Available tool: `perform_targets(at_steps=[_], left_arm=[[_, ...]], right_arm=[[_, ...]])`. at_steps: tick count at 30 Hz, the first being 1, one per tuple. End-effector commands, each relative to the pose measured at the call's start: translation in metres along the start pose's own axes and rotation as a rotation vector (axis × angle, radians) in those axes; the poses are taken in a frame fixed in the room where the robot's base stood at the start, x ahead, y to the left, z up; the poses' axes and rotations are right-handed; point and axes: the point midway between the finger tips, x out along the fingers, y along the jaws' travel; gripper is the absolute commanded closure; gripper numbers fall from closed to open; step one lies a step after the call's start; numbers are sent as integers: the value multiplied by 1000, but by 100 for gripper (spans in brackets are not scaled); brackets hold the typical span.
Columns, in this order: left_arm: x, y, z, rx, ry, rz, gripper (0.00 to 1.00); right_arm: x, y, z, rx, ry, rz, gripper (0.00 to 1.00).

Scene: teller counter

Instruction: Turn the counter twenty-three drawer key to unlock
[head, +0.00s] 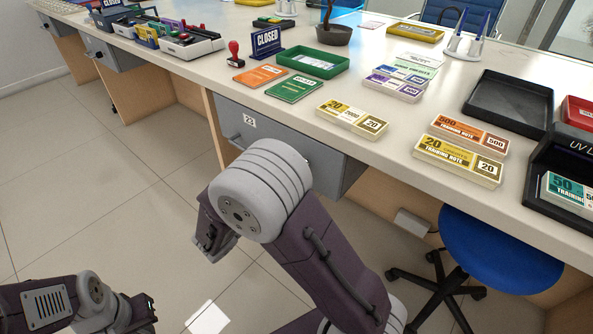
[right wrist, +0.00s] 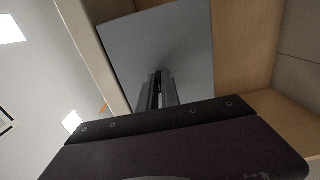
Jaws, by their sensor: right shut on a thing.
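The counter twenty-three drawer (head: 228,122) has a grey front with a "23" label (head: 250,121) and a bar handle at its left. It looks closed. My right arm covers the middle of its front in the head view, so the lock and key are hidden there. In the right wrist view my right gripper (right wrist: 158,78) is shut, its tips at the grey drawer front (right wrist: 195,45). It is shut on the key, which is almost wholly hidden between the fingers. My left gripper (head: 148,306) is low at the bottom left, away from the counter; its jaws are unclear.
The counter top (head: 400,155) holds banknote bundles (head: 352,118), a green tray (head: 313,62), a black tray (head: 508,103) and a "CLOSED" sign (head: 267,42). A blue stool (head: 500,255) stands under the counter at right. The floor at left is clear.

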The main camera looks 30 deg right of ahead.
Motion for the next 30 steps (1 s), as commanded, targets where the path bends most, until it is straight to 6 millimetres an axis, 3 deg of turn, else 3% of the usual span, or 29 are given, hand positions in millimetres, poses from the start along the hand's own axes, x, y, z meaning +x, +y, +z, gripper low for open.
perform_targets(at_steps=[4, 7, 17, 30], left_arm=[[0, 0, 0, 0, 0, 0, 100], [0, 0, 0, 0, 0, 0, 100], [-2, 0, 0, 0, 0, 0, 100], [-36, 1, -4, 0, 0, 0, 100]], right_arm=[[0, 0, 0, 2, 0, -2, 100], [0, 0, 0, 1, 0, -2, 71], [-2, 1, 0, 0, 1, -1, 71], [-84, 2, -1, 0, 2, -1, 71]])
